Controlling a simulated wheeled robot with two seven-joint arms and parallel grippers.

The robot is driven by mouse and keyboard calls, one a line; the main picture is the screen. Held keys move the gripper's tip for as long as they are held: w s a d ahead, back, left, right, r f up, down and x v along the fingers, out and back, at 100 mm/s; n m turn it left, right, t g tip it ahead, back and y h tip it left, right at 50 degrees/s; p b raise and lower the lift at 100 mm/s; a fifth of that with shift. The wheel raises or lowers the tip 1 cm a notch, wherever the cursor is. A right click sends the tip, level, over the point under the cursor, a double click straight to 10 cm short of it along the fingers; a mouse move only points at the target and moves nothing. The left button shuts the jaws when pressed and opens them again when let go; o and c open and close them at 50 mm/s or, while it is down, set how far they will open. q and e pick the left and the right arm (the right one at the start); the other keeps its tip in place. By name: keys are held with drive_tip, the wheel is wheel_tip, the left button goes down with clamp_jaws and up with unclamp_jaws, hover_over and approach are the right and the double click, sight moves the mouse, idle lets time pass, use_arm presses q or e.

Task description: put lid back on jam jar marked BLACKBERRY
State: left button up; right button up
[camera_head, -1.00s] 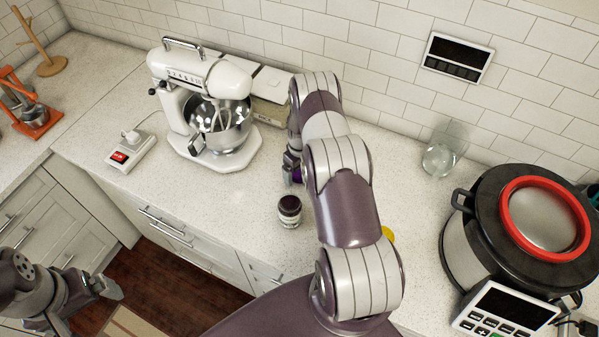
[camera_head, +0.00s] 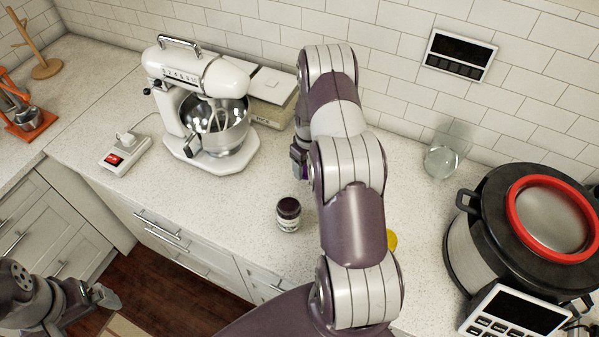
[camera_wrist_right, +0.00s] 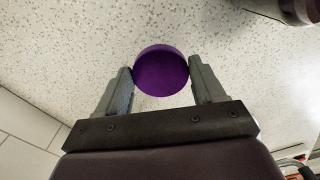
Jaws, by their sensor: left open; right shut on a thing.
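The jam jar (camera_head: 288,214) stands upright on the counter, left of my right arm in the head view. It is dark with a pale label, too small to read. Part of a dark round object shows at the top right of the right wrist view; I cannot tell whether it is the jar. My right gripper (camera_wrist_right: 161,82) is shut on a purple round lid (camera_wrist_right: 161,70), held between its two fingertips above the counter. In the head view my right arm mostly hides that gripper. My left gripper (camera_head: 92,300) is open and empty at the lower left, away from the counter top.
A white stand mixer (camera_head: 208,110) and a container (camera_head: 272,95) stand at the back. A clear glass (camera_head: 443,158) and a large cooker (camera_head: 470,250) stand to the right. A yellow object (camera_head: 392,240) is partly hidden by my arm.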

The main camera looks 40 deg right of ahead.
use_arm(q)
drive_tip(key=shift+f+b, duration=1.35)
drive_tip(key=shift+f, duration=0.3)
use_arm(e)
drive_tip(key=s+d+r, duration=0.2)
drive_tip(key=s+r, duration=0.3)
drive_tip(key=s, duration=0.3)
drive_tip(key=shift+s+d+r, duration=0.15)
drive_tip(key=shift+d, duration=0.25)
